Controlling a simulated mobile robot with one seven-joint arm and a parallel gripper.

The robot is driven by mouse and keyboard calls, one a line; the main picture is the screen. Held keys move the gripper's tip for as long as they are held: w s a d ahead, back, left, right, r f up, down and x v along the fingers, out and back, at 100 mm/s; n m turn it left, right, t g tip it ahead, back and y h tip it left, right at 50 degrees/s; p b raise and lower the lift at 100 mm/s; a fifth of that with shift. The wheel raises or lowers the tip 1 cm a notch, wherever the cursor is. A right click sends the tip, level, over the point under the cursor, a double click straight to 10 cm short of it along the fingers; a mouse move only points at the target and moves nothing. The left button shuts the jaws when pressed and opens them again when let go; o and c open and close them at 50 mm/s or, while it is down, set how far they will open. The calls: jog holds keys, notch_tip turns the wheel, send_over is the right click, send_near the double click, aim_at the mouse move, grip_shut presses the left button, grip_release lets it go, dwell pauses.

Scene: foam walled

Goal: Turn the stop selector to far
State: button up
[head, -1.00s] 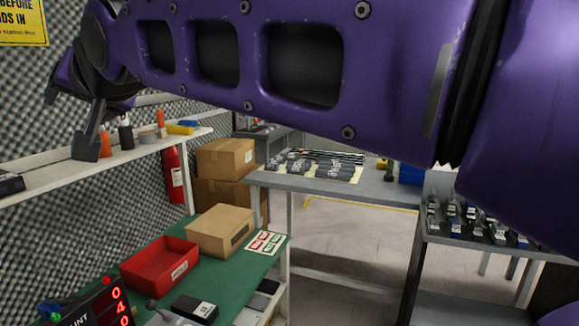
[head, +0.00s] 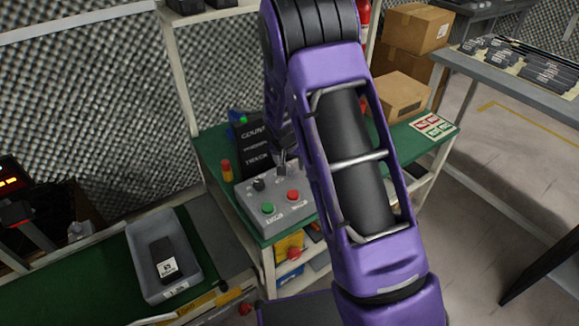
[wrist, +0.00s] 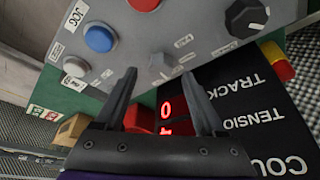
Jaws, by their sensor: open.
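A grey control box (head: 282,210) stands on the green bench. My gripper (head: 281,163) is above its back edge, partly hidden by my arm. In the wrist view the control box (wrist: 190,25) appears upside down. A small grey selector knob (wrist: 162,62) on it lies between and just beyond the fingertips of my open gripper (wrist: 160,73). Small labels beside this knob are too blurred to read surely. Its pointer direction is unclear. I see no clear contact between fingers and knob.
The box also carries a black knob (wrist: 246,17), a blue button (wrist: 100,38) and a red button (wrist: 145,4). A dark counter display (wrist: 245,110) stands close behind it. A grey bin (head: 173,262) sits to the left and a cardboard box (head: 398,95) to the right.

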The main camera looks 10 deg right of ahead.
jog(key=shift+x, duration=1.2)
grip_shut()
